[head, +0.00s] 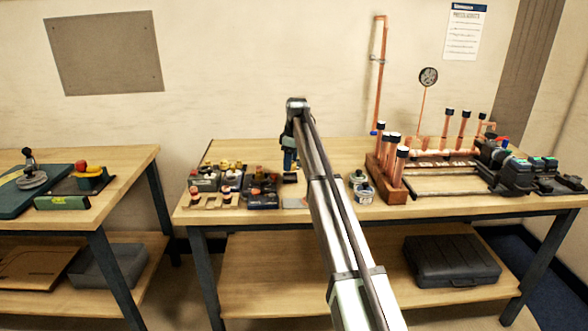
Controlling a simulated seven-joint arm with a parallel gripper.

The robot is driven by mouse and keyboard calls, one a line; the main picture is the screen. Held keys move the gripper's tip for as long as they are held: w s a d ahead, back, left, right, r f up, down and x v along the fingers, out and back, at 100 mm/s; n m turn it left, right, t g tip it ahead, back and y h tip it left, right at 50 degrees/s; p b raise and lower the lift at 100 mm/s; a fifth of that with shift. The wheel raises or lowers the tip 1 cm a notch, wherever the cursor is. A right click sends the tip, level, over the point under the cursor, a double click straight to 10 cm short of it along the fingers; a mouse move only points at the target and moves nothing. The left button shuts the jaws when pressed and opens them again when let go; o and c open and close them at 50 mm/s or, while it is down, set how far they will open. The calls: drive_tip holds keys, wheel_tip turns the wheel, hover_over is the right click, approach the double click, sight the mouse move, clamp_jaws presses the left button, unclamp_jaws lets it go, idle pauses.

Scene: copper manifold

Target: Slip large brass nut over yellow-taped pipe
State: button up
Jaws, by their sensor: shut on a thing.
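My gripper (289,168) is at the far end of my arm, low over the bench, just right of the small parts bins. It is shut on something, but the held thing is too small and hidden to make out. Several brass-coloured fittings (227,166) sit in the dark bins (262,202) to its left; I cannot pick out the large nut. Upright copper pipes with dark caps (463,128) rise from the manifold (440,153) on the right, well apart from my gripper. I cannot make out yellow tape on any of them.
A wooden block (393,194) holds several capped copper pipes between my gripper and the manifold. Small tins (364,194) stand left of it. A gauge (428,77) on a thin copper tube rises behind. Bare bench top (330,149) lies behind my arm.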

drive_tip(key=n, duration=0.1)
approach(259, 167)
wheel_tip(259, 167, down, 2)
drive_tip(key=s+d, duration=0.2)
drive_tip(key=d, duration=0.1)
drive_tip(key=w+a+r+m, duration=0.1)
drive_tip(key=w+a+r, duration=0.2)
drive_tip(key=a, duration=0.1)
drive_tip(key=shift+s+f, duration=0.15)
drive_tip(key=shift+f, duration=3.2)
drive_tip(key=shift+f, duration=1.05)
drive_tip(key=o, duration=1.5)
drive_tip(key=shift+r, duration=4.05)
